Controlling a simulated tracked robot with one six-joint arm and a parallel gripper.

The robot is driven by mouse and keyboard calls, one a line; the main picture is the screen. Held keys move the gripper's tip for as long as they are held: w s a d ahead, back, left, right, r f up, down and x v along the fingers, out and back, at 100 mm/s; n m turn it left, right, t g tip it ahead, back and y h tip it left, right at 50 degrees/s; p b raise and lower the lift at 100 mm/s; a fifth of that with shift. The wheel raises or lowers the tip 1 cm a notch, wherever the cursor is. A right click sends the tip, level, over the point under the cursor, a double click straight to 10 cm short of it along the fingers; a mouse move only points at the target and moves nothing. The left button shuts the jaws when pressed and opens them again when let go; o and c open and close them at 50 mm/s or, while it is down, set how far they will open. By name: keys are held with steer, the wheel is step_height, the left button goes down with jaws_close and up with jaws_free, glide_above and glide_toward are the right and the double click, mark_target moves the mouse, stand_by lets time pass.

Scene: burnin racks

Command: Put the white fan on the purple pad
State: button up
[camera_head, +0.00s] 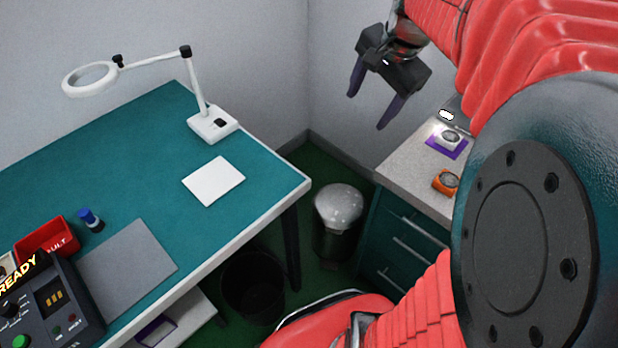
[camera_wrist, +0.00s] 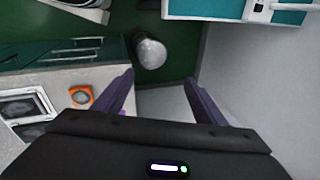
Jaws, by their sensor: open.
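The white fan (camera_head: 450,138) sits on the purple pad (camera_head: 436,146) on the grey top of the drawer cabinet (camera_head: 408,158) at the right in the head view. My gripper (camera_head: 368,110) is open and empty, raised in the air to the left of the fan and apart from it. In the wrist view my gripper (camera_wrist: 160,82) shows its two purple fingers spread with nothing between them.
An orange fan (camera_head: 446,182) stands on the cabinet near the pad; it also shows in the wrist view (camera_wrist: 81,96). A bin with a domed lid (camera_head: 339,208) stands beside the cabinet. The teal workbench (camera_head: 120,150) holds a magnifier lamp (camera_head: 212,122) and a red box (camera_head: 45,238).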

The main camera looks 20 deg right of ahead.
steer(key=s+a+f+n+t, duration=0.1)
steer(key=s+a+f+n, duration=0.1)
steer(key=s+a+n, duration=0.4)
steer(key=s+a+f+n+t, duration=0.1)
steer(key=s+a+n, duration=0.5)
steer(key=a, duration=0.6)
steer(key=f+n, duration=0.1)
steer(key=n, duration=0.1)
steer(key=shift+s+n, duration=0.25)
steer(key=shift+n, duration=0.15)
steer(key=shift+c, duration=0.2)
